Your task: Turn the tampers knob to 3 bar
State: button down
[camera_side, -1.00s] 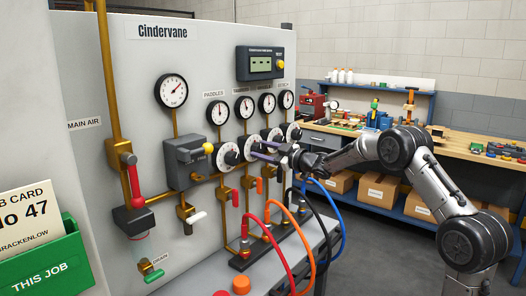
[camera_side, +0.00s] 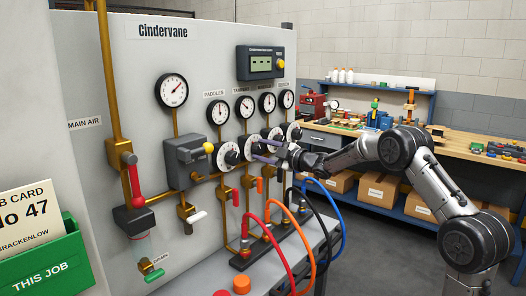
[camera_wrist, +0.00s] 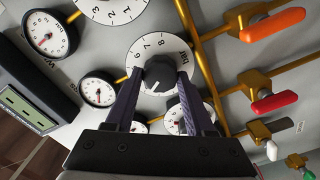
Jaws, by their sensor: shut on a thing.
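The tampers knob (camera_wrist: 160,73) is a dark round knob on a white numbered dial (camera_wrist: 140,45) marked BAR, seen in the wrist view. A white mark on the knob points down and left there. My gripper (camera_wrist: 158,78) is shut on the knob, one finger on each side. In the side view my gripper (camera_side: 253,143) reaches in from the right to the second dial (camera_side: 248,151) of the row, and its fingers partly hide it. The tampers gauge (camera_side: 245,107) above has its needle leaning up and left; its numbers are too small to read.
The paddles dial (camera_side: 229,154) is close on the left, and more dials (camera_side: 271,135) are close on the right. Valves with coloured handles (camera_side: 259,186) and hoses (camera_side: 315,248) hang below. A digital display box (camera_side: 261,63) is above. A workbench (camera_side: 465,145) stands behind my arm.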

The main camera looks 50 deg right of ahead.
jog(key=shift+c, duration=1.3)
grip_release()
jog(key=s, duration=1.4)
